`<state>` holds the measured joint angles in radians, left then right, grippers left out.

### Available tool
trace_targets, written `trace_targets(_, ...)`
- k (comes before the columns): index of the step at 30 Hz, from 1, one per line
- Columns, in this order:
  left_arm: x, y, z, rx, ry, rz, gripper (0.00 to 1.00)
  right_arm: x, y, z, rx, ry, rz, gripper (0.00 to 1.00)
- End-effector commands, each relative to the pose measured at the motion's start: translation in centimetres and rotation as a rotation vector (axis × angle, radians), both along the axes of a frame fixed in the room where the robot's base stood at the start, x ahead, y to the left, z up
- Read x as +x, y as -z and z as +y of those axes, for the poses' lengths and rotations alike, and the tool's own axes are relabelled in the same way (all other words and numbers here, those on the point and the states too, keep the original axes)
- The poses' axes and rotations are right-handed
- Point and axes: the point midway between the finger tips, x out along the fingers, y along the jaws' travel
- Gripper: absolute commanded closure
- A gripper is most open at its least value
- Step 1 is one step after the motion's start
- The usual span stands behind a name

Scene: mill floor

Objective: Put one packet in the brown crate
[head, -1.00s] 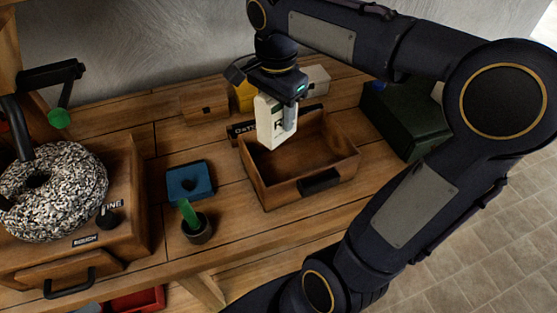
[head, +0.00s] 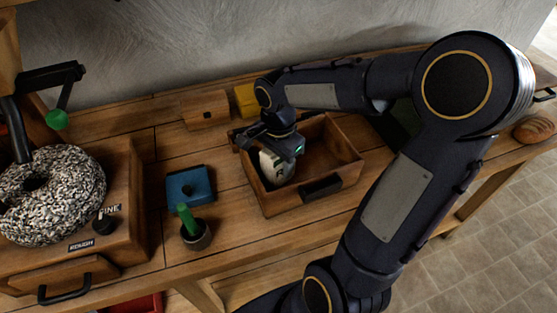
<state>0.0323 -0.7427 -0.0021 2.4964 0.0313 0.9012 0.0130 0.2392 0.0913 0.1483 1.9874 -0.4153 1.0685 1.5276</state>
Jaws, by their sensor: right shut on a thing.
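The brown crate (head: 335,178) is an open wooden box on the bench, with a dark label plate on its front wall. My right gripper (head: 280,150) is down at the crate's left part, shut on a white packet (head: 277,168). The packet is upright or slightly tilted, with its lower part below the crate's rim. I cannot tell whether it touches the crate floor. The gripper hides the packet's top and part of the crate's back wall. My left gripper is not in view.
A mill with a speckled stone (head: 50,195) stands at the left. A blue block (head: 190,187) and a dark cup with a green handle (head: 193,232) lie left of the crate. A wooden block (head: 205,109) and a yellow thing (head: 246,99) stand behind. A loaf (head: 534,130) sits far right.

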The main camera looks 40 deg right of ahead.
Motion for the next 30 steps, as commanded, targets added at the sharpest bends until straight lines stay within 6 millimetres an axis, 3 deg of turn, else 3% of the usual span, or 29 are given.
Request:
trace_targets(8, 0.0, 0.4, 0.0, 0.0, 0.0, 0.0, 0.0, 0.0, 0.4, 0.0, -0.001, 0.0, -0.001, 0.88)
trace_targets(9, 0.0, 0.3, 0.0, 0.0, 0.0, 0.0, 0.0, 0.0, 0.3, 0.0, 0.0, 0.001, 0.0, 0.48)
trace_targets(13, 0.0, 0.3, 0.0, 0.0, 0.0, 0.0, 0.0, 0.0, 0.2, 0.0, 0.0, 0.001, 0.0, 0.31)
trace_targets(23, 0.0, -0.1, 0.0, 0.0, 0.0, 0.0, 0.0, 0.0, -0.2, 0.0, 0.0, 0.001, 0.0, 0.31)
trace_targets(26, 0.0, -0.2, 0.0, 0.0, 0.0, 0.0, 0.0, 0.1, -1.1, 0.0, -0.001, 0.001, -0.004, 0.31)
trace_targets(30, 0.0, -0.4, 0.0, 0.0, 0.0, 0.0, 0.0, 0.1, -3.9, 0.0, -0.001, 0.001, -0.006, 0.31)
